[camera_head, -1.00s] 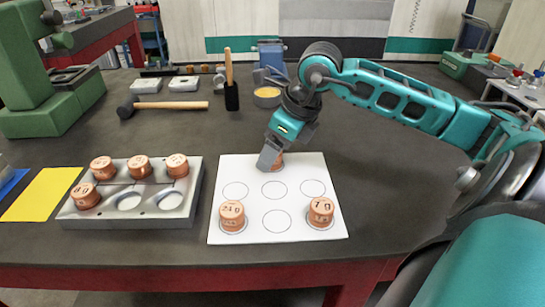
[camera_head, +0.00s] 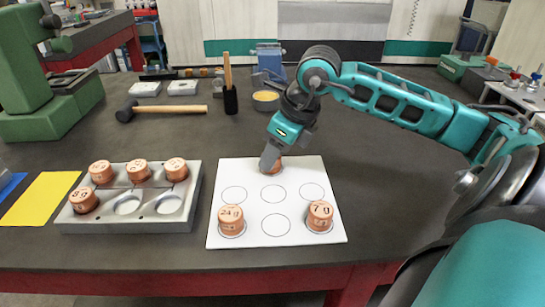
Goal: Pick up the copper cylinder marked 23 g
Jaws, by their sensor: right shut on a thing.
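My right gripper (camera_head: 270,163) points down at the back edge of the white sheet and is shut on a copper cylinder (camera_head: 278,165). The fingers hide most of this cylinder, so its mark cannot be read. Two more copper cylinders stand upright on the sheet's front circles. The left one (camera_head: 231,220) seems to read 24 g, and the right one (camera_head: 320,216) seems to read 7 g. Several copper cylinders sit in the grey tray (camera_head: 180,222) at the left; their marks are too small to read surely. My left gripper is not in view.
The white sheet (camera_head: 243,171) has several empty printed circles. A yellow sheet (camera_head: 40,200) lies left of the tray. A mallet (camera_head: 165,107), an upright hammer (camera_head: 231,90) and a small round tin (camera_head: 266,98) are farther back. A green press (camera_head: 40,90) stands at the far left.

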